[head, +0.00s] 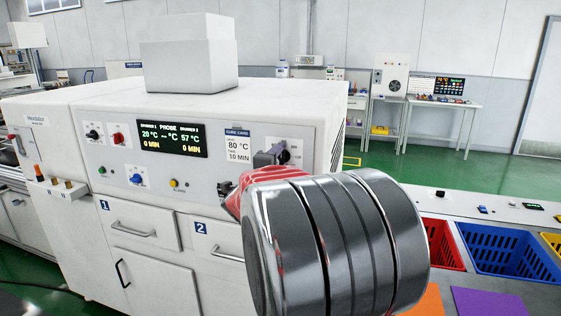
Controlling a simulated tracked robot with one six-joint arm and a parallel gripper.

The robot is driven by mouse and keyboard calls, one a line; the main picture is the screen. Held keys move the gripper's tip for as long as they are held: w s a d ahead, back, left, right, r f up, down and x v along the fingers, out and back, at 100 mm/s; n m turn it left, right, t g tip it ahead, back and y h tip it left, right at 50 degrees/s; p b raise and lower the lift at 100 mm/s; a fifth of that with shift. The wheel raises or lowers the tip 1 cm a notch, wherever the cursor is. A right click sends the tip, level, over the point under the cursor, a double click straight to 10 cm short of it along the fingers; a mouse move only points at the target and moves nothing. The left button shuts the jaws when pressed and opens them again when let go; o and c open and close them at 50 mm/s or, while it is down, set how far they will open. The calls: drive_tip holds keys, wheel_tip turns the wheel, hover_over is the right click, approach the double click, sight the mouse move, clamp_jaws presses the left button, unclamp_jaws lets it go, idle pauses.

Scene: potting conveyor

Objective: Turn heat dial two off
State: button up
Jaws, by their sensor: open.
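The white curing machine (200,140) has a front control panel with a black knob (92,133) and a red knob (117,138) at the left. A dark dial (284,154) sits at the panel's right end, above the drawer marked 2 (217,238). It is partly hidden, and its label and setting cannot be read, so I cannot tell for sure that it is heat dial two. My gripper (247,172) is open in front of the panel's right part, close to this dial. My arm hides much of the gripper; contact with the dial cannot be told.
The display (172,138) reads 20 °C and 57 °C, with 0 MIN on both sides. A cure card (238,144) shows 80 °C and 10 MIN. Blue (136,179) and yellow (174,183) controls sit lower. Red (442,244) and blue (512,250) crates stand at right.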

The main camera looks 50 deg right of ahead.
drive_tip(key=shift+c, duration=0.4)
drive_tip(key=c, duration=0.9)
drive_tip(key=shift+d, duration=0.25)
drive_tip(key=shift+c, duration=0.4)
drive_tip(key=shift+a+f, duration=0.1)
drive_tip(key=shift+a, duration=0.1)
